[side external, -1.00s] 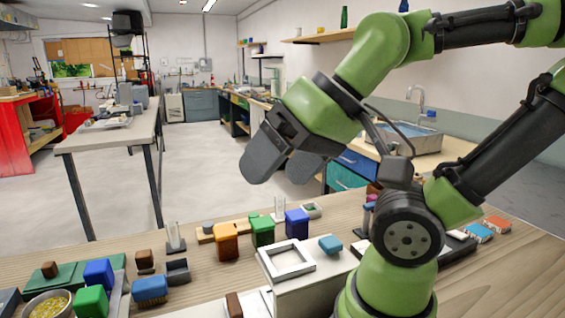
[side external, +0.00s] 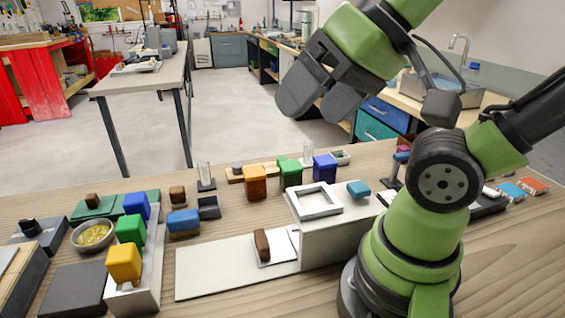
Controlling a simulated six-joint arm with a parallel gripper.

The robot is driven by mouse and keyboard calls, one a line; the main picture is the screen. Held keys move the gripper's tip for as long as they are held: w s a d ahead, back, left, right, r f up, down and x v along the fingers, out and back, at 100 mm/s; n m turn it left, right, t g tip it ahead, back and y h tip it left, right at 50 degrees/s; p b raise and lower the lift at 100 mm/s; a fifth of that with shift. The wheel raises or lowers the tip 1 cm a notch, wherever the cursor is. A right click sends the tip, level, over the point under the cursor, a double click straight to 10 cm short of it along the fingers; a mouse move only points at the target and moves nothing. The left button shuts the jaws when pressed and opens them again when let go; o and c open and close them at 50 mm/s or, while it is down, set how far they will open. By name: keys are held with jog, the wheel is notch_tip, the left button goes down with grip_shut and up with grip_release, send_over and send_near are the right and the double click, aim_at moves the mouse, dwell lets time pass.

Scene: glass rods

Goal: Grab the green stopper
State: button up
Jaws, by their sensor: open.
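Two green stopper-like blocks are in view, and I cannot tell which one the task means. One green block (side external: 290,173) stands at the back between an orange-brown block (side external: 256,182) and a blue block (side external: 325,168). The other green block (side external: 130,231) is at the left in a pale rack (side external: 148,285), between a blue block (side external: 137,206) and a yellow block (side external: 124,263). My gripper (side external: 318,103) is open and empty, its two dark fingers apart. It appears high above the bench and touches none of the blocks.
A white raised stand with a square frame (side external: 298,203) and a small blue block (side external: 358,189) is beside my base. A bowl of yellow pieces (side external: 75,236) is at the left. Upright glass pieces (side external: 205,175) stand near the back edge. The bench (side external: 215,228) is partly clear mid-left.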

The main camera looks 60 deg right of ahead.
jog(key=shift+c, duration=0.5)
jog(key=shift+c, duration=1.1)
jog(key=w+d+r+m+g+h, duration=0.1)
jog(key=w+d, duration=0.2)
jog(key=w, duration=0.2)
jog(key=w+d+r+g+h, duration=0.1)
jog(key=w+d, duration=0.2)
jog(key=w, duration=0.3)
jog(key=m+g, duration=0.2)
jog(key=g, duration=0.2)
send_over(282, 158)
jog(key=shift+h, duration=0.4)
jog(key=f, duration=2.5)
jog(key=shift+a+f, duration=0.15)
jog(key=shift+a, duration=0.1)
jog(key=shift+d+f, duration=0.2)
jog(key=shift+f, duration=2.8)
